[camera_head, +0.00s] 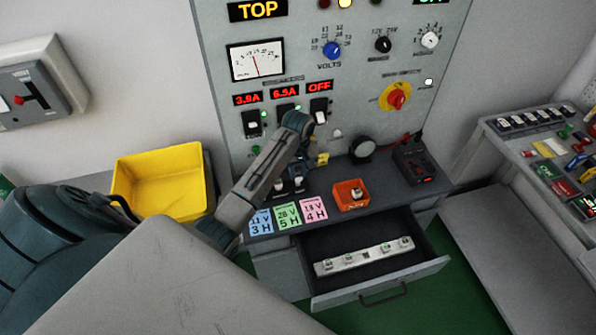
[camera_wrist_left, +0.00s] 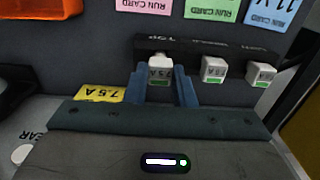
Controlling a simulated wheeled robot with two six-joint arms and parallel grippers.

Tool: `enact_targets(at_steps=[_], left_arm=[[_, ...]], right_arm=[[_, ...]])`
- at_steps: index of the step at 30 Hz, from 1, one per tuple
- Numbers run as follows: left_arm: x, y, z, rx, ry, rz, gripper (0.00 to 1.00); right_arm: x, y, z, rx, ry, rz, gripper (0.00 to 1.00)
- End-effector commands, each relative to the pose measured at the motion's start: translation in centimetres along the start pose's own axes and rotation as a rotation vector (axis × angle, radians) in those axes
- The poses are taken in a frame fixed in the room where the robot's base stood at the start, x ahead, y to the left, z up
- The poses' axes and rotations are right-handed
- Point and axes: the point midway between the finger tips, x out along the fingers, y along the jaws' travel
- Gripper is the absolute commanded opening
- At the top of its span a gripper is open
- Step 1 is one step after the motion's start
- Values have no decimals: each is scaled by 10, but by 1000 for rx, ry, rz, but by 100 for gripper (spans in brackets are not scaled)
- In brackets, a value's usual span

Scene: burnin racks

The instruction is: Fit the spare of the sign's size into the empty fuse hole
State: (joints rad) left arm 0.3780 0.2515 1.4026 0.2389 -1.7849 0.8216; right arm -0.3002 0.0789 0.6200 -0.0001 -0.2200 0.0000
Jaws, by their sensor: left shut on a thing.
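My left gripper (camera_head: 303,172) reaches down to the bench at the foot of the panel. In the left wrist view its blue fingers (camera_wrist_left: 161,88) are shut on a white fuse (camera_wrist_left: 160,70) marked 7.5 A, at a black rack (camera_wrist_left: 205,50). I cannot tell whether the fuse is still seated. Two more white fuses (camera_wrist_left: 213,69) (camera_wrist_left: 261,74) stand beside it. A yellow sign (camera_wrist_left: 98,93) reading 7.5 A lies nearby; it also shows in the head view (camera_head: 322,159). A white strip (camera_head: 345,262) in the open drawer carries several fuses and one dark, hole-like spot (camera_head: 366,255). My right gripper is not in view.
An orange bin (camera_head: 344,205) holds a whitish piece. Three run cards (camera_head: 287,215) lie at the bench's front edge. The drawer (camera_head: 402,284) juts out below. A yellow tub (camera_head: 160,207) stands at left; the meter panel (camera_head: 290,62) rises behind.

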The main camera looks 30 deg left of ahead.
Motion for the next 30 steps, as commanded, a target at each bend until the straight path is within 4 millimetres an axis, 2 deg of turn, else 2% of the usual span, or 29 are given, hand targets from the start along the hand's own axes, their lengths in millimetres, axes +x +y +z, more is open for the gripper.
enact_targets(at_steps=[30], left_arm=[[11, 0, 0, 0, -1, 0, 8]], right_arm=[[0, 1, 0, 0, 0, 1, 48]])
